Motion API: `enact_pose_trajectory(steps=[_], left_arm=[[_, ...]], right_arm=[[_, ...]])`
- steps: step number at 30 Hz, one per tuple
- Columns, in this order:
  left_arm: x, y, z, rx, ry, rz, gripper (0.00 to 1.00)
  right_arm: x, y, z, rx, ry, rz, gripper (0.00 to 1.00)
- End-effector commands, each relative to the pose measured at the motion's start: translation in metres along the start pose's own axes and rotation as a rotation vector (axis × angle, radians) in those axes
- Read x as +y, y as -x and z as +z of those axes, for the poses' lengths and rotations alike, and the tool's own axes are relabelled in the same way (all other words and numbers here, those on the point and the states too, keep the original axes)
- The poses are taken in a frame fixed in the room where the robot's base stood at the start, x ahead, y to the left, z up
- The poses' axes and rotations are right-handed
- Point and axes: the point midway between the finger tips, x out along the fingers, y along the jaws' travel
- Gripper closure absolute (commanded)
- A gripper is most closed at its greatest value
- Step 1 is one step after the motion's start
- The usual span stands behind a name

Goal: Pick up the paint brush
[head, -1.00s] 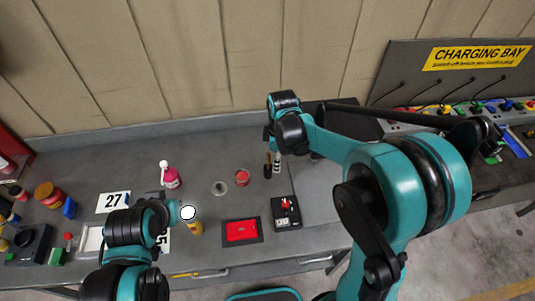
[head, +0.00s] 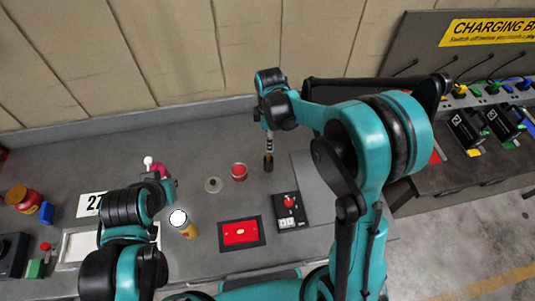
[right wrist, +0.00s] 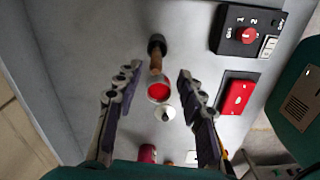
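The paint brush (head: 268,161), with a dark end and a brown handle, is on the grey bench beneath my right gripper (head: 269,143) in the head view. In the right wrist view the brush (right wrist: 156,55) shows ahead of my right gripper (right wrist: 158,88), near the middle between its fingers. Those fingers are spread apart with nothing held between them. I cannot tell whether the brush stands or lies. My left gripper (head: 160,181) is low over the bench at left, near the pink bottle; its fingers are mostly hidden by its arm.
A red-topped pot (head: 239,171) and a pale disc (head: 213,185) are left of the brush. A black switch box (head: 289,211) and a red panel (head: 241,233) are nearer. A pink bottle (head: 158,169) and a yellow can (head: 187,228) are at left. The wall (head: 180,50) is behind.

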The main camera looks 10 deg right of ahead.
Motion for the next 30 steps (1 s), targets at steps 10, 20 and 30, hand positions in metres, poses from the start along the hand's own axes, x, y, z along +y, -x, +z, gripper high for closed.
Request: enact_pose_trajectory(steps=[10,20,30], left_arm=[[0.0,-0.006,0.004,0.0,0.0,0.0,1.0],[0.0,-0.01,0.007,0.0,0.0,0.0,1.0],[0.0,-0.01,0.007,0.0,0.0,0.0,1.0]], right_arm=[[0.002,-0.037,-0.001,0.0,0.0,0.0,0.6],[0.005,-0.079,-0.002,0.0,0.0,0.0,0.6],[0.005,-0.08,-0.002,0.0,0.0,0.0,0.87]])
